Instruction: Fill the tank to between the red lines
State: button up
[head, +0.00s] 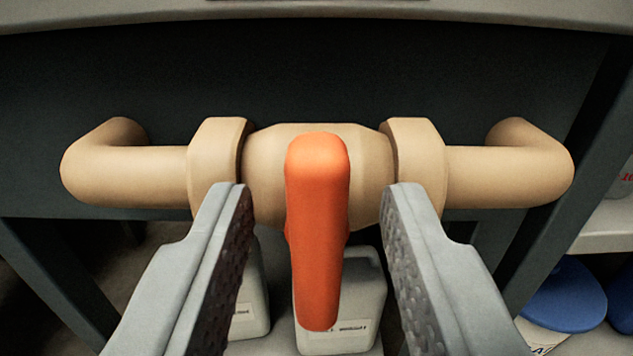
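A beige pipe (162,173) runs across the view with a thick valve body (263,170) in its middle. An orange lever handle (318,235) sits on the valve and points toward me, across the pipe. My gripper (318,190) is open, with one grey finger on each side of the handle. A gap shows between the handle and each finger, so neither appears to touch it. The tank's red lines and water level are not in view.
A dark panel (320,75) stands behind the pipe under a grey edge (320,12). White jugs (365,290) stand below the valve. A blue lid (563,298) and a pale shelf (606,228) are at the right. Dark frame legs stand on both sides.

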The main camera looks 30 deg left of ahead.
jog(key=shift+w, duration=0.1)
grip_shut()
jog(key=shift+a+n, duration=0.2)
jog(key=shift+n, duration=1.4)
grip_release()
jog(key=v, duration=1.7)
jog(key=shift+s+d, duration=0.2)
jog(key=shift+s, duration=0.05)
